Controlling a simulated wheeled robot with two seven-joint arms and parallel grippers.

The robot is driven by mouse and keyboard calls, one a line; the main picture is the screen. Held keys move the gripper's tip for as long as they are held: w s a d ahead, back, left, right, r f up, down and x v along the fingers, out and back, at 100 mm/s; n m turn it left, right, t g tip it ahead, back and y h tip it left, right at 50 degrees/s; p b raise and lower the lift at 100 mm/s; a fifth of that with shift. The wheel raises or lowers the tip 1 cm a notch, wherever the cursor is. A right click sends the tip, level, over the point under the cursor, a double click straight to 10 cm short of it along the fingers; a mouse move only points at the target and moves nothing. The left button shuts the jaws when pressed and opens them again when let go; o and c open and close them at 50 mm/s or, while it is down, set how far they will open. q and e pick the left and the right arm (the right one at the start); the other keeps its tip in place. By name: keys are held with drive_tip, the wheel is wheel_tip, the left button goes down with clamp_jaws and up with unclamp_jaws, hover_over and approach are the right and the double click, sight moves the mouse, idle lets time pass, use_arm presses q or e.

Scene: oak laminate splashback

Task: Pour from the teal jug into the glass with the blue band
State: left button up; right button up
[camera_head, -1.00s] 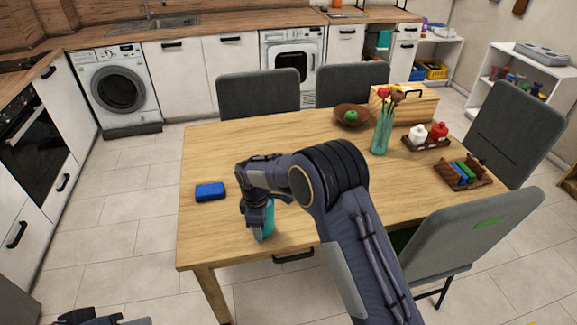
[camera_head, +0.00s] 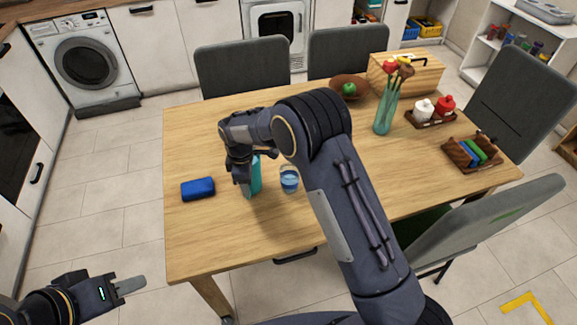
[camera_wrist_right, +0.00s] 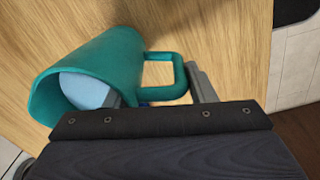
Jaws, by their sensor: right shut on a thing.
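The teal jug (camera_head: 255,177) is held at my right gripper (camera_head: 243,176), partly hidden by it. In the right wrist view the jug (camera_wrist_right: 113,58) shows pale blue contents, and my right gripper (camera_wrist_right: 160,92) is shut on its handle. I cannot tell clearly whether the jug is clear of the table. The glass with the blue band (camera_head: 290,181) stands on the table just right of the jug, apart from it, with my arm close to its right. My left gripper (camera_head: 128,287) is off the table at the lower left; its finger gap is unclear.
A blue sponge-like block (camera_head: 198,189) lies left of the jug on the table (camera_head: 225,235). A flower vase (camera_head: 386,108), a bowl (camera_head: 352,81), a wooden box (camera_head: 425,75) and trays stand at the back and right. The table's front left is clear.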

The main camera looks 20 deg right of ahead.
drive_tip(key=shift+r, duration=0.1)
drive_tip(key=d+y+b, duration=0.1)
drive_tip(key=y+b, duration=0.1)
drive_tip(key=b, duration=0.1)
drive_tip(key=d+t+y+b, duration=0.1)
drive_tip(key=d+y+b, duration=0.1)
drive_tip(key=y+b, duration=0.1)
drive_tip(key=shift+s+r, duration=0.15)
drive_tip(key=shift+s, duration=0.25)
idle(0.3)
drive_tip(key=shift+d+b, duration=0.15)
drive_tip(key=shift+b, duration=0.2)
drive_tip(key=shift+d+y+b, duration=0.15)
drive_tip(key=shift+y+b, duration=0.15)
drive_tip(key=shift+b, duration=0.15)
drive_tip(key=shift+s+d+r+t+y+b, duration=0.2)
drive_tip(key=shift+d+r+t+y+b, duration=0.25)
drive_tip(key=shift+d+y+b, duration=0.45)
idle(1.0)
drive_tip(key=shift+r+y+b, duration=0.45)
drive_tip(key=shift+y+b, duration=0.25)
drive_tip(key=shift+b, duration=0.35)
idle(0.9)
drive_tip(key=shift+s+f+t+y+b, duration=0.1)
drive_tip(key=shift+f+t+y+b, duration=0.25)
drive_tip(key=shift+y+b, duration=0.6)
idle(1.0)
